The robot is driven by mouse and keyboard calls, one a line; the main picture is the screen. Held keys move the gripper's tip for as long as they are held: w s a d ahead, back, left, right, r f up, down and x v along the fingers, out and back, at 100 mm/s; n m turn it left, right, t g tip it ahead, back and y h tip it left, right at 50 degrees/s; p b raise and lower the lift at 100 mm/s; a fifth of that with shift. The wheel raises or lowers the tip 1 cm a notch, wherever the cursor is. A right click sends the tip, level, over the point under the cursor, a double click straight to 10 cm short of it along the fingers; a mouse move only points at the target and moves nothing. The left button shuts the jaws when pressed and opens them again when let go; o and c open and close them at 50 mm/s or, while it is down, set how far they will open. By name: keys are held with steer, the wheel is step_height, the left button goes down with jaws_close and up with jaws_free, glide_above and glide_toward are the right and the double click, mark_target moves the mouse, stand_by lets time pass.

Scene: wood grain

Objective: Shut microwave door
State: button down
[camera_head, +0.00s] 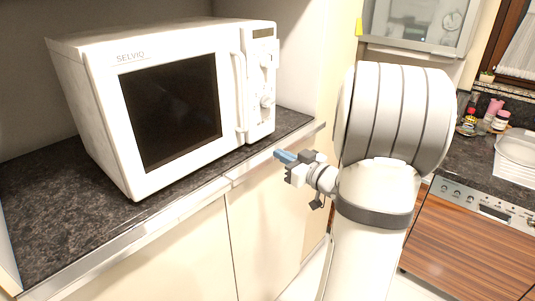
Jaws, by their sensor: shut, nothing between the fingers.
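The white microwave (95,120) stands on the dark stone counter at the left. Its door (170,105), with a dark window and a white vertical handle (239,92), looks flush with the control panel (263,85); I see no clear gap between them. My gripper (279,154) is shut and empty. It is in front of the counter's front edge, to the right of and below the microwave, apart from the door and handle. Its blue fingertips point left.
The dark counter (50,215) has bare room left of and in front of the microwave. Pale cabinet fronts (185,255) lie below its edge. A panel wall (300,55) rises right of the microwave.

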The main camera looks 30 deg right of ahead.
steer(key=shift+b+v, duration=0.35)
steer(key=shift+v, duration=1.95)
steer(key=shift+d, duration=0.2)
steer(key=shift+w, duration=0.15)
steer(key=s+a+f+m+g+h, duration=0.1)
steer(key=s+a+f+g+h, duration=0.1)
steer(key=s+a+g, duration=0.5)
steer(key=s+a+f+m+g+h, duration=0.2)
steer(key=s+a+g, duration=0.4)
steer(key=s+a, duration=0.5)
steer(key=a+h, duration=0.1)
steer(key=a, duration=0.1)
steer(key=shift+a+f+m+g+h, duration=0.2)
steer(key=shift+a+m+g+h, duration=0.1)
steer(key=shift+g, duration=0.1)
